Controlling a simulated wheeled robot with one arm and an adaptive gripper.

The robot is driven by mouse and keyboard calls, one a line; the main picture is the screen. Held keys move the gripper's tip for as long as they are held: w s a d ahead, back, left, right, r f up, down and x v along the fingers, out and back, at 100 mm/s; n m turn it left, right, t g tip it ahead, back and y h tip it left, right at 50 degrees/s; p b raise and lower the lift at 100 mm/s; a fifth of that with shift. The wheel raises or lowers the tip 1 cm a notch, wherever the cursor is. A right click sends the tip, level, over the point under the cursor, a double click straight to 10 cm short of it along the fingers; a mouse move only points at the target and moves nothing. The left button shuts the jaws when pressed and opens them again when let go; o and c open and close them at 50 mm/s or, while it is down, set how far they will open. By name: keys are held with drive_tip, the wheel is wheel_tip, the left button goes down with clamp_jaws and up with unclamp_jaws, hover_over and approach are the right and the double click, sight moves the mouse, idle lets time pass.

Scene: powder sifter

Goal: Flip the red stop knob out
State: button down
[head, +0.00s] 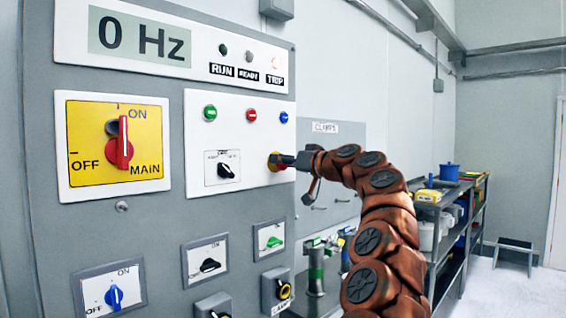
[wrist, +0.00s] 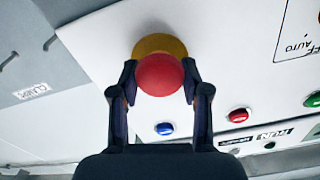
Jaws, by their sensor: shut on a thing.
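The red stop knob (wrist: 158,76) is a round red mushroom button on a yellow collar (wrist: 158,45), mounted on the white control plate. In the wrist view my gripper (wrist: 160,82) has one finger on each side of the knob and is shut on it. In the head view my gripper (head: 290,160) reaches the plate from the right, at the plate's lower right. There the knob (head: 273,162) is mostly hidden behind the fingers, with only a little red and yellow showing.
Blue (head: 284,117), red (head: 251,115) and green (head: 210,113) buttons sit above the knob. A black selector switch (head: 227,171) is to its left. The yellow main switch (head: 121,140) is farther left, its red handle upright. The display (head: 140,38) reads 0 Hz. A bench (head: 455,210) stands at right.

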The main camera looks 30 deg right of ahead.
drive_tip(key=shift+s, duration=0.1)
drive_tip(key=shift+s+d+b, duration=0.15)
drive_tip(key=shift+s+b, duration=0.25)
drive_tip(key=shift+b, duration=0.1)
drive_tip(key=c, duration=0.7)
unclamp_jaws()
drive_tip(key=shift+s, duration=0.2)
drive_tip(key=shift+c, duration=0.2)
drive_tip(key=shift+o, duration=1.1)
drive_tip(key=shift+w, duration=0.1)
